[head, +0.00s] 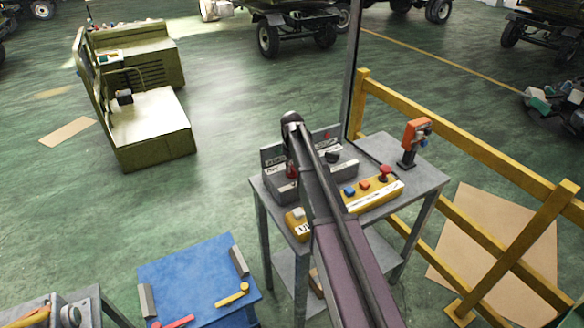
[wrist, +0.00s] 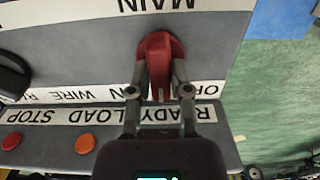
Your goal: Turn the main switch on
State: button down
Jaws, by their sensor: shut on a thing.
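The main switch is a red knob (wrist: 158,50) on a grey panel, with the word MAIN upside down beyond it in the wrist view. My gripper (wrist: 160,82) has one finger on each side of the knob and is shut on it. The knob's grip points straight up and down in that view. In the head view the red knob (head: 292,169) shows on the grey control box (head: 284,188) at the left of the table. Part of the position label below the knob is hidden by the fingers.
A black knob (wrist: 12,75) is left of the main switch. Red (wrist: 12,141) and orange (wrist: 85,144) buttons lie below. On the grey table (head: 421,177) are a yellow pendant (head: 372,196) and an orange tool (head: 413,140). A yellow railing (head: 450,128) stands right.

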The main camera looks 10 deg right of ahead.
jog(key=m, duration=0.4)
jog(key=shift+s+m, duration=0.1)
jog(key=shift+m, duration=0.2)
jog(key=m, duration=0.4)
jog(key=shift+m, duration=0.3)
jog(key=c, duration=0.6)
grip_release()
jog(key=shift+o, duration=0.2)
jog(key=shift+n, duration=0.4)
